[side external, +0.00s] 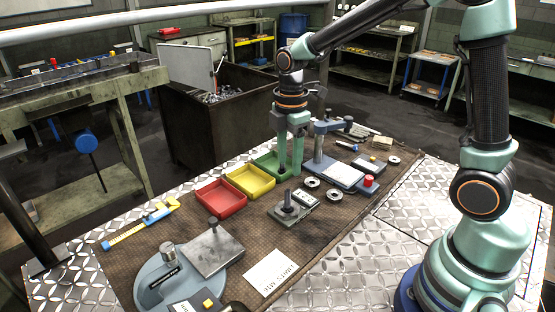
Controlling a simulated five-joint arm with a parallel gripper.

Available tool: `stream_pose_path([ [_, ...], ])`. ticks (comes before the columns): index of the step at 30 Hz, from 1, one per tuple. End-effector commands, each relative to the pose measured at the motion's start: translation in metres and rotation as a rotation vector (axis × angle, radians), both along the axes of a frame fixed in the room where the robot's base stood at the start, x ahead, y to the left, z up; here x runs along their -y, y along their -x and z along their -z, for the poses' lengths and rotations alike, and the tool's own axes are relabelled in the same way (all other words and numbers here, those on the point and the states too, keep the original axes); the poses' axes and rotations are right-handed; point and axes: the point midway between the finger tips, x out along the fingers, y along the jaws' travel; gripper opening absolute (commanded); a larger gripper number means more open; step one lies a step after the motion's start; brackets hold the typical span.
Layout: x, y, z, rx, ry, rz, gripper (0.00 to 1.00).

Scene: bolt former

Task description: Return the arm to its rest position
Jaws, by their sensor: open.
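My arm reaches in from the right, and my gripper (290,172) points straight down over the middle of the bench. Its two green fingers are apart, and I see nothing between them. The fingertips overlap the right side of the green tray (262,163) in this view. I cannot tell their exact height above it or whether they are inside its rim. The side camera is the only view.
A yellow tray (240,184) and a red tray (211,203) stand left of the green one. A blue-grey stand (318,160) rises close right of my gripper. A small block with a post (289,212) and rings (312,182) lie in front. A caliper (140,228) lies far left.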

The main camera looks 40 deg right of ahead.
Motion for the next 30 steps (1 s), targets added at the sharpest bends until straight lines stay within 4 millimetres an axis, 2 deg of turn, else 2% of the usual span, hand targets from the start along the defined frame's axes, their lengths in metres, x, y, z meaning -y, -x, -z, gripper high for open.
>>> stream_pose_path([
  [5,0.002,0.011,-0.026,0.067,-0.008,0.167,0.54],
  [9,0.004,0.03,-0.053,0.156,-0.037,0.411,0.54],
  [15,0.006,0.06,-0.081,0.273,-0.118,0.77,0.54],
  [24,0.009,0.096,-0.099,0.39,-0.284,1.213,0.54],
  [30,0.01,0.104,-0.1,0.409,-0.336,1.324,0.54],
])
